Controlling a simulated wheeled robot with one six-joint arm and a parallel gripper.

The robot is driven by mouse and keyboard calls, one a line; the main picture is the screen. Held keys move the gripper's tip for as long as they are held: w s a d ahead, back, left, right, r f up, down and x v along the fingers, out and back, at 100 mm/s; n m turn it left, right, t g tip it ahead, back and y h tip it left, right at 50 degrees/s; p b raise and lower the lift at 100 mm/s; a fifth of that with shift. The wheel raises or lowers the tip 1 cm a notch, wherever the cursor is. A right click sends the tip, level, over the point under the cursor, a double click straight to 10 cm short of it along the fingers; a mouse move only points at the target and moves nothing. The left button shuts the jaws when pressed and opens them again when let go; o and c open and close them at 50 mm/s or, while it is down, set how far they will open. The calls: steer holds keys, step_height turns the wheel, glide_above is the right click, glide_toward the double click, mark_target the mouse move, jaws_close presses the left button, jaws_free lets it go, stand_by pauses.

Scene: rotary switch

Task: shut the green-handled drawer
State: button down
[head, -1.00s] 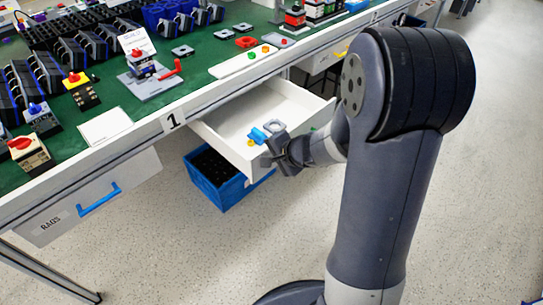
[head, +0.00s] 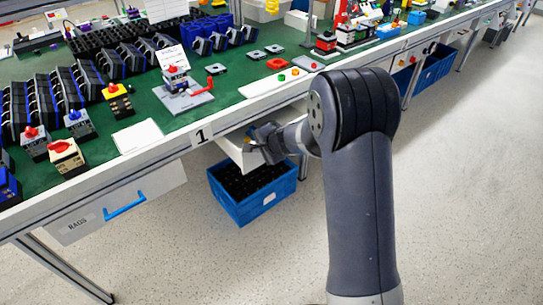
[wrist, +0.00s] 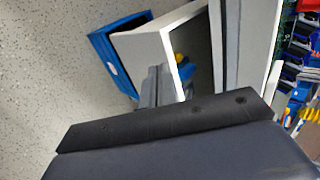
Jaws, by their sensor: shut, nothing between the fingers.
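A white drawer (head: 238,152) under the bench stands partly out, with only a short length showing past the bench edge. It also shows in the wrist view (wrist: 143,52), with a blue and yellow thing (wrist: 180,62) in it. No green handle shows; the part of its front by my gripper is covered. My gripper (head: 262,142) is shut and empty at the drawer's front. In the wrist view its fingers (wrist: 157,84) overlap the drawer's front; I cannot tell whether they touch it.
A blue crate (head: 245,205) with dark parts stands on the floor below the drawer. A closed drawer marked RAGS (head: 85,222) with a blue handle (head: 125,205) is to the left. The green bench top (head: 140,100) above carries switches and parts. The floor at right is clear.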

steer(key=w+a+p, duration=0.1)
steer(key=w, duration=0.1)
steer(key=w+a+p, duration=0.1)
steer(key=w+a, duration=0.1)
steer(key=shift+w+a, duration=0.15)
steer(key=shift+w, duration=0.2)
